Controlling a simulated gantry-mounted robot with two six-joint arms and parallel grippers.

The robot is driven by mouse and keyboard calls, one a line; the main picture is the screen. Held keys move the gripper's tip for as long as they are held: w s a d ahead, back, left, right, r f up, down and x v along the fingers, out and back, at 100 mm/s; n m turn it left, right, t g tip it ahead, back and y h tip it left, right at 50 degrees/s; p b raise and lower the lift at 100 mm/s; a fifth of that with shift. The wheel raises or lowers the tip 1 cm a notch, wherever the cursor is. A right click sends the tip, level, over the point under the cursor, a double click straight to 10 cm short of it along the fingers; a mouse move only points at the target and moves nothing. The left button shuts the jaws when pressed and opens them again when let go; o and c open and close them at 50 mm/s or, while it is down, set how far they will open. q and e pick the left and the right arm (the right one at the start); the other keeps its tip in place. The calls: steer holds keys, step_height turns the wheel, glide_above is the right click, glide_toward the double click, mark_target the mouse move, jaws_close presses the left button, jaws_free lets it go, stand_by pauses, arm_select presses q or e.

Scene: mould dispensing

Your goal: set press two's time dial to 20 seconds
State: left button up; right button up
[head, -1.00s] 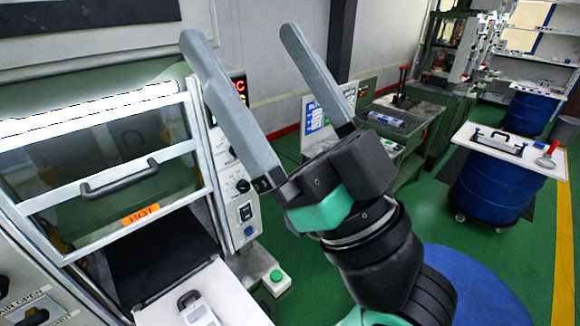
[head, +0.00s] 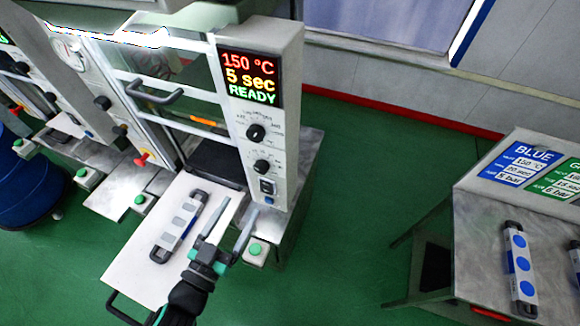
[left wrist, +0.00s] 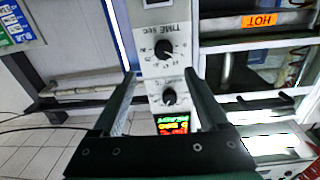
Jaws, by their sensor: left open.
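In the head view, a press front panel (head: 270,95) shows a lit display (head: 250,78) reading 150 °C, 5 sec and READY. Under it are an upper black dial (head: 256,132) and a lower black dial (head: 262,166). In the left wrist view, where the panel appears upside down, the time dial (left wrist: 163,49) has a "TIME sec" label beside it. The other dial (left wrist: 169,96) is nearer the display (left wrist: 172,124). My left gripper (head: 240,207) is open and empty, in front of the panel; its fingers (left wrist: 160,74) frame the dials, apart from them. My right gripper is not in view.
A white shelf (head: 135,270) holds a grey mould (head: 180,225). A green button box (head: 256,250) is close to my gripper. A side table (head: 470,235) with setting cards (head: 525,163) and a blue-dotted mould (head: 519,265) stands right. Green floor between is clear.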

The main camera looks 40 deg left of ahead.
mark_target(259, 171)
arm_select(q)
steer(key=p+x, duration=0.1)
steer(key=x, duration=0.2)
steer(key=p+x, duration=0.1)
steer(key=x, duration=0.3)
steer(key=p+x, duration=0.1)
steer(key=x, duration=0.3)
steer(key=shift+a+f, duration=0.15)
steer(key=shift+a, duration=0.2)
jaws_close()
